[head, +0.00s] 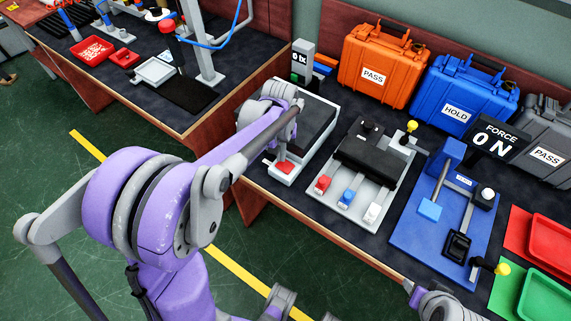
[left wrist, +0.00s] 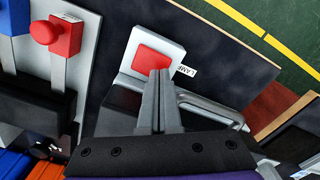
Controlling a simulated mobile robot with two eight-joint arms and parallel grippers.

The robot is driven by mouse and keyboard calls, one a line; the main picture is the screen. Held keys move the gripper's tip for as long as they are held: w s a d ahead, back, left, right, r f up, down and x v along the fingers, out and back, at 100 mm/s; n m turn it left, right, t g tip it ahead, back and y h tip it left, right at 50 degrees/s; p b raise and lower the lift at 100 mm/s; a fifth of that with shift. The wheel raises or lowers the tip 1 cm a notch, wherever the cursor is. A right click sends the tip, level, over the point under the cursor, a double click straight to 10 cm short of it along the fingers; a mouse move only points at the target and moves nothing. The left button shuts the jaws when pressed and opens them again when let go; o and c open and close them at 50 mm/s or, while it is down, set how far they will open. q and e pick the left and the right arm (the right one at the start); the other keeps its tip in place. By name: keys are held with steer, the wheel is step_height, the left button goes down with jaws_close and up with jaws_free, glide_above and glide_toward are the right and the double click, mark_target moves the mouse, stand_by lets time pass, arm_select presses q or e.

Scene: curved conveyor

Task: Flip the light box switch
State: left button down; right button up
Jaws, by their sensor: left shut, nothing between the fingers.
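The light box (head: 309,135) is a pale box with a dark top at the left end of the bench. A red switch (head: 285,167) sits on its near end. In the left wrist view the red switch (left wrist: 150,58) is on a white face beside a label reading LAMP. My left gripper (left wrist: 160,72) is shut and empty, with its fingertips over the lower edge of the red switch in that view. I cannot tell whether they touch. In the head view my left wrist hides part of the light box and the fingers are hard to make out.
Right of the light box stands a panel (head: 339,205) with red, blue and white levers. A blue fixture (head: 410,240) with a force display is further right. Orange (head: 375,72) and blue (head: 464,92) cases stand behind. A gap of floor separates the other bench at left.

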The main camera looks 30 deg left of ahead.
arm_select(q)
steer(key=shift+f+b, duration=0.55)
steer(key=shift+f, duration=0.25)
stand_by(0.4)
steer(key=shift+r+p, duration=2.4)
steer(key=shift+r, duration=1.15)
